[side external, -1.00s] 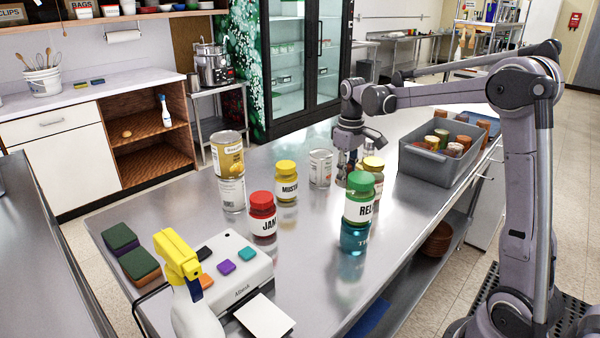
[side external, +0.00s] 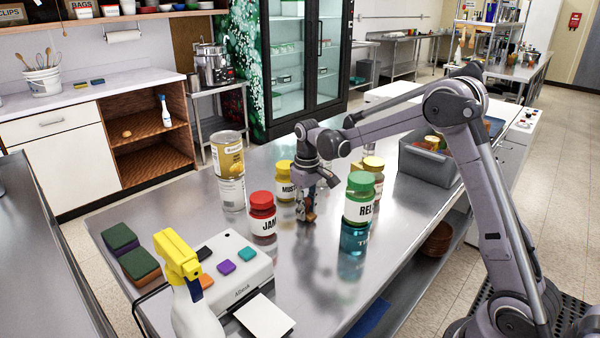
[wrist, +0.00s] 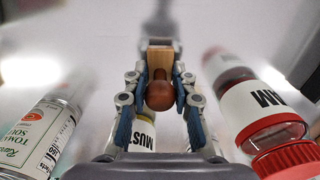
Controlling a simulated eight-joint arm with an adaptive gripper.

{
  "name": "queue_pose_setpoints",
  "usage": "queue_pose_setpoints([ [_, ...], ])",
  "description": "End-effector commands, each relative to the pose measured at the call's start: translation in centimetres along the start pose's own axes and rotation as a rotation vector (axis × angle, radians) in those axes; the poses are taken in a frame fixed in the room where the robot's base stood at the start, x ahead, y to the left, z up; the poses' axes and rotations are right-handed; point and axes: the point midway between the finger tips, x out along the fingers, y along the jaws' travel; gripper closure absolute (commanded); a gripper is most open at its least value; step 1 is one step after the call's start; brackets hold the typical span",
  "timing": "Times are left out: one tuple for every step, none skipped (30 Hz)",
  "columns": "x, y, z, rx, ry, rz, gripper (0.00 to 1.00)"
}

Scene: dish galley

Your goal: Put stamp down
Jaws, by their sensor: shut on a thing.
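The stamp (wrist: 159,96) has a round brown handle and a pale wooden block. It sits between the blue-padded fingers of my gripper (wrist: 160,85) in the wrist view. In the side view my gripper (side external: 307,202) points down over the steel counter (side external: 300,270), low between the mustard and relish jars, shut on the stamp (side external: 309,216). The stamp looks upright, its base at or just above the counter. I cannot tell whether it touches. The fingers hide part of it.
The yellow-lidded mustard jar (side external: 284,181) and red-lidded jam jar (side external: 262,216) stand left of my gripper. The green-lidded relish jar (side external: 359,202) is close on the right. A soup can (wrist: 40,130) shows in the wrist view.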

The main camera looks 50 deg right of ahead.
Motion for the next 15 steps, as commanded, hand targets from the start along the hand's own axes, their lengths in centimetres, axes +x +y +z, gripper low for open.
queue_pose_setpoints([
  [0.29, 0.02, 0.00, 0.000, 0.000, 0.000, 1.00],
  [0.38, 0.02, 0.01, 0.000, 0.000, 0.000, 1.00],
  [0.42, 0.02, 0.01, 0.000, 0.000, 0.000, 1.00],
  [0.42, 0.02, 0.02, 0.000, 0.000, 0.000, 1.00],
  [0.41, 0.02, 0.02, 0.000, 0.000, 0.000, 1.00],
  [0.41, 0.02, 0.02, 0.000, 0.000, 0.000, 1.00],
  [0.41, 0.02, 0.02, 0.000, 0.000, 0.000, 1.00],
  [0.40, 0.03, 0.02, 0.000, 0.000, 0.000, 1.00],
  [0.42, 0.03, 0.02, 0.000, 0.000, 0.000, 1.00],
  [0.46, 0.03, 0.01, 0.000, 0.000, 0.000, 1.00],
  [0.53, 0.03, 0.01, 0.000, 0.000, 0.000, 1.00],
  [0.64, 0.03, 0.01, 0.000, 0.000, 0.000, 1.00],
  [0.72, 0.03, 0.01, 0.000, 0.000, 0.000, 1.00],
  [0.71, 0.03, 0.01, 0.000, 0.000, 0.000, 0.69],
  [0.70, 0.03, 0.01, 0.000, 0.000, 0.000, 0.57],
])
